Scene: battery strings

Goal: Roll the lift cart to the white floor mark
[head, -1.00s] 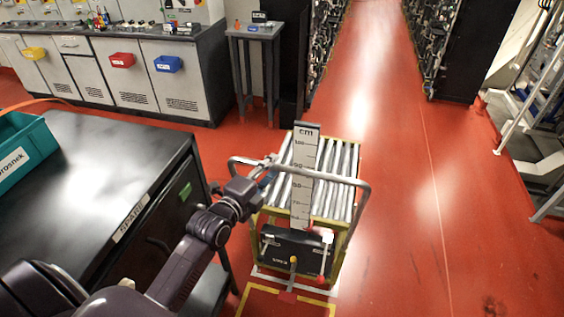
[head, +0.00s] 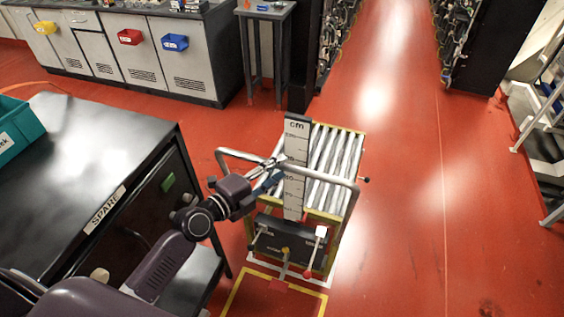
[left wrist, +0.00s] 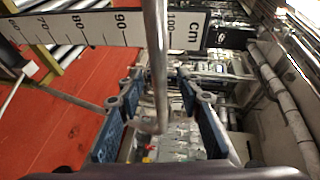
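The lift cart (head: 335,180), with a silver roller top, yellow frame and grey tube handle, stands in the middle of the head view. An upright cm ruler (head: 296,150) is on its near side. A white floor line (head: 318,283) shows along the cart's near base; the rest of that mark is hidden under the cart. My left gripper (head: 268,170) is at the left part of the handle. In the left wrist view the handle tube (left wrist: 156,60) passes between the blue fingers (left wrist: 160,82), with gaps visible on both sides. My right gripper is out of view.
A yellow floor outline (head: 234,290) lies nearer than the cart. A black SPARE bench (head: 90,150) with a teal bin (head: 20,125) stands close on the left. Grey cabinets (head: 190,65) and a small table (head: 268,10) are behind. Red floor is clear to the right.

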